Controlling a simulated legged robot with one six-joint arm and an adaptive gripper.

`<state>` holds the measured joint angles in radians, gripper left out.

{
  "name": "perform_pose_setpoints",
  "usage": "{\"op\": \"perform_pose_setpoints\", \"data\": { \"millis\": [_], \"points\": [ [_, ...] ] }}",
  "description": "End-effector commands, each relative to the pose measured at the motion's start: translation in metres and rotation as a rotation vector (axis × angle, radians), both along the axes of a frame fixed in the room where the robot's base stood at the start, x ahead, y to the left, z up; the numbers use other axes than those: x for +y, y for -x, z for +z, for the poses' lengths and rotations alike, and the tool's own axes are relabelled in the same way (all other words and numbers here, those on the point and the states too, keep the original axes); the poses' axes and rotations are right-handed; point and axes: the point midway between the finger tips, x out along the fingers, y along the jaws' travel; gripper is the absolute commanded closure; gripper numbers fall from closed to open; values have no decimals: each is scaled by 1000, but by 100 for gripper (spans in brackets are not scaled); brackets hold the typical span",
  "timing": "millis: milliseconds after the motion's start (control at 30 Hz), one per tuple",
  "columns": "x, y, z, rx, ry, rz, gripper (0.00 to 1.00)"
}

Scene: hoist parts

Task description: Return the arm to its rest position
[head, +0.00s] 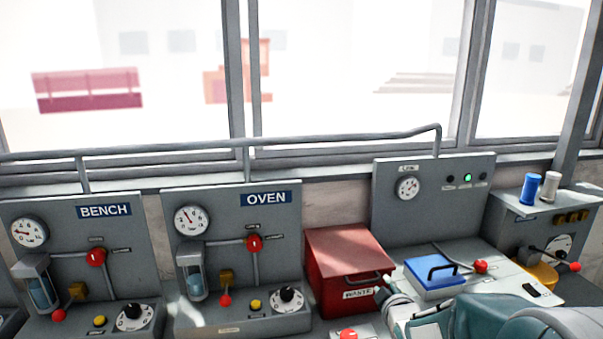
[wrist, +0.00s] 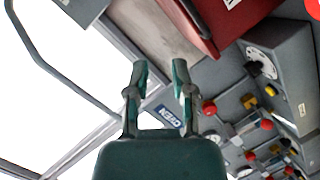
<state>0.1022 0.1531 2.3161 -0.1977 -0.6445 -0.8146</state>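My gripper (wrist: 160,78) shows in the wrist view with its two teal fingers apart and nothing between them. Behind the fingers, the wrist view shows a grey window frame and the blue OVEN label (wrist: 168,116), with the view strongly tilted. In the head view my teal and white arm (head: 490,315) reaches in from the lower right, low in front of the panels. Its front end lies near the red waste box, and the fingertips are hard to make out there.
The BENCH panel (head: 60,215) and OVEN panel (head: 226,215) carry dials, red valve knobs and levers. The red waste box (head: 338,250) stands beside a blue-lidded unit (head: 436,270). Blue and white spools (head: 531,188) stand at right. A grey pipe (head: 330,137) runs above.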

Motion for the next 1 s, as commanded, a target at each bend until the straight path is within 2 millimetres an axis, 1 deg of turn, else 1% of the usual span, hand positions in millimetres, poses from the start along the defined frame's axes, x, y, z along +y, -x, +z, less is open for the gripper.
{"op": "perform_pose_setpoints", "data": {
  "millis": [33,100,167,333,467,500,567,600,667,700,800,900,1000],
  "points": [
    [1,11,11,37,-41,-24,69],
    [2,28,20,102,-105,-65,69],
    [3,43,27,156,-160,-102,69],
    [6,96,41,310,-320,-217,69],
    [11,142,49,423,-441,-311,69],
    [13,158,50,459,-478,-342,69],
    [16,182,52,511,-532,-388,69],
    [18,198,53,545,-566,-419,69],
    [21,222,54,597,-617,-466,69],
    [23,238,53,629,-646,-497,69],
    [28,270,53,698,-706,-559,69],
    [31,291,51,743,-739,-602,69],
    [31,292,51,746,-741,-605,69]
  ]
}}
